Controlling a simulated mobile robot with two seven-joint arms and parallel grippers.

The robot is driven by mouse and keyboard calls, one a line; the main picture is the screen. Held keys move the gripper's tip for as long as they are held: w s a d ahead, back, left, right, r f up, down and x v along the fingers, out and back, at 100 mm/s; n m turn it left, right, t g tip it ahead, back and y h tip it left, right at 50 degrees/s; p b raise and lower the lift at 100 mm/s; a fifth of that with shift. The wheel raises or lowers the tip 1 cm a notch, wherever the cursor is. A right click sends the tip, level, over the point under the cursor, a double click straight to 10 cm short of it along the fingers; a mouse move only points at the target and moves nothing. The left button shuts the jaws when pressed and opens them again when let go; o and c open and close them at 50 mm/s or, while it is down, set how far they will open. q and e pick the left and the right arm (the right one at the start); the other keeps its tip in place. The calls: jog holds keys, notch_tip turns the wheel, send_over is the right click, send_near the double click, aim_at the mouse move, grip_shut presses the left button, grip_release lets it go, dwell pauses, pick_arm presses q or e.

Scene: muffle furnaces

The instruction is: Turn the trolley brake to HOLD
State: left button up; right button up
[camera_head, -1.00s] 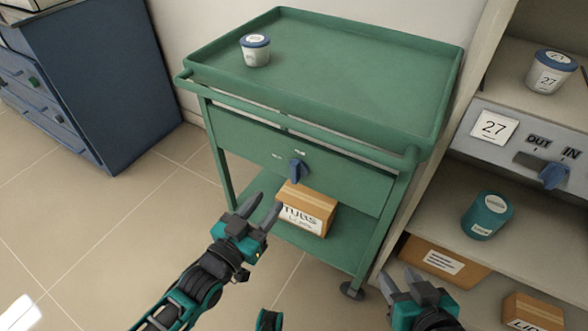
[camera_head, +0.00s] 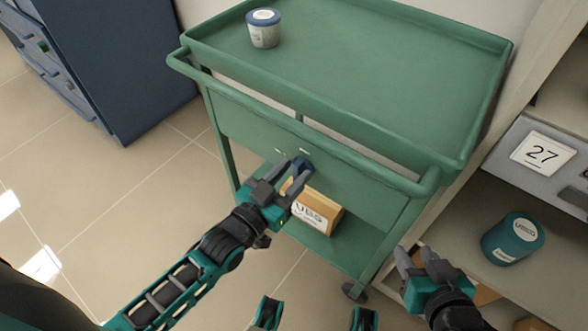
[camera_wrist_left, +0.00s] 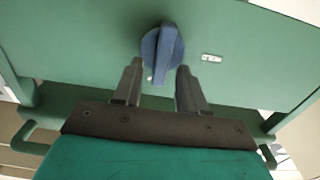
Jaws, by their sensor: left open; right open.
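The green trolley (camera_head: 370,45) stands in the middle of the head view. Its brake knob (camera_head: 301,167) is a blue knob on the front panel, partly hidden by my left gripper. In the left wrist view the blue knob (camera_wrist_left: 162,50) has its raised grip close to upright, with a small white label to its right, too small to read. My left gripper (camera_head: 283,172) is open just in front of the knob. In the wrist view its fingers (camera_wrist_left: 157,82) are to either side of the knob's lower part, with gaps. My right gripper (camera_head: 416,258) is open and empty, right of the trolley's front leg.
A lidded cup (camera_head: 264,28) stands on the trolley top. A cardboard box (camera_head: 318,212) sits on its lower shelf, below the knob. A blue cabinet (camera_head: 120,60) stands at left.

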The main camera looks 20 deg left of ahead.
pick_arm(q)
grip_shut()
dwell(0.3)
pick_arm(e)
jog(key=shift+r, duration=0.15)
pick_arm(q)
jog(key=shift+a+r+n+p, duration=0.1)
jog(key=shift+r+n+p, duration=0.05)
jog(key=shift+n+p, duration=0.6)
jog(key=shift+w+a+f+n+p, duration=0.1)
jog(key=shift+a+f+n+p, duration=0.15)
jog(key=shift+n, duration=2.45)
jog(key=shift+w+a+f+n+p, duration=0.15)
jog(key=shift+f+n, duration=0.25)
jog(key=shift+n, duration=2.35)
jog(key=shift+w+a+f+n+p, duration=0.15)
jog(key=shift+a+f+n, duration=0.15)
jog(key=shift+n, duration=2.4)
pick_arm(e)
jog(key=shift+s+d+r, duration=0.25)
jog(key=shift+d+r, duration=0.05)
jog(key=shift+r, duration=0.25)
pick_arm(q)
jog(key=shift+s, duration=0.1)
